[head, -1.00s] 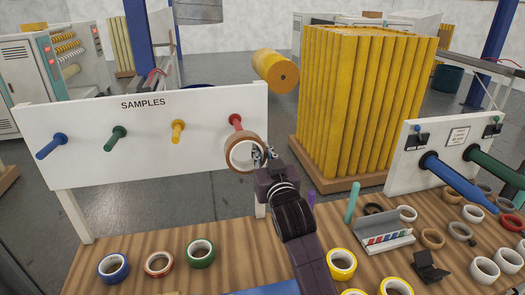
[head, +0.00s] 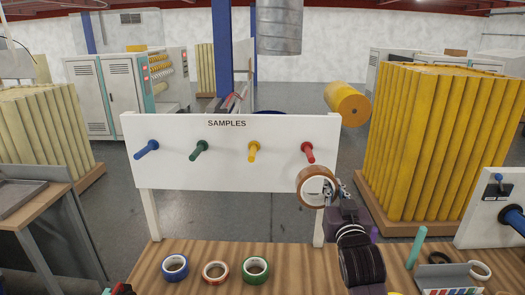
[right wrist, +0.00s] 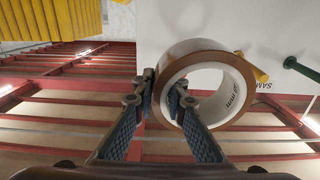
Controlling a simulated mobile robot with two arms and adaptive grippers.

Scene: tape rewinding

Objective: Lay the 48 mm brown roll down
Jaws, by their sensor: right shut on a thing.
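The brown roll (head: 319,170) is a ring of tape with a white core. It stands upright in front of the SAMPLES board, just below the red peg (head: 308,150), and no peg shows through its hole. In the right wrist view the roll (right wrist: 238,85) shows "mm" lettering on its core. My right gripper (head: 334,190) is shut on the roll's right side in the head view, and it holds the roll above the wooden table (head: 205,252). In the right wrist view its fingers (right wrist: 160,98) pinch the ring wall. My left gripper is not clearly seen.
The SAMPLES board (head: 228,170) also bears blue (head: 147,149), green (head: 199,150) and yellow (head: 253,151) pegs. Blue (head: 175,276), red (head: 215,281) and green (head: 255,279) rolls lie on the table. Bare wood lies right of the green roll. A black tape dispenser (head: 437,258) is at right.

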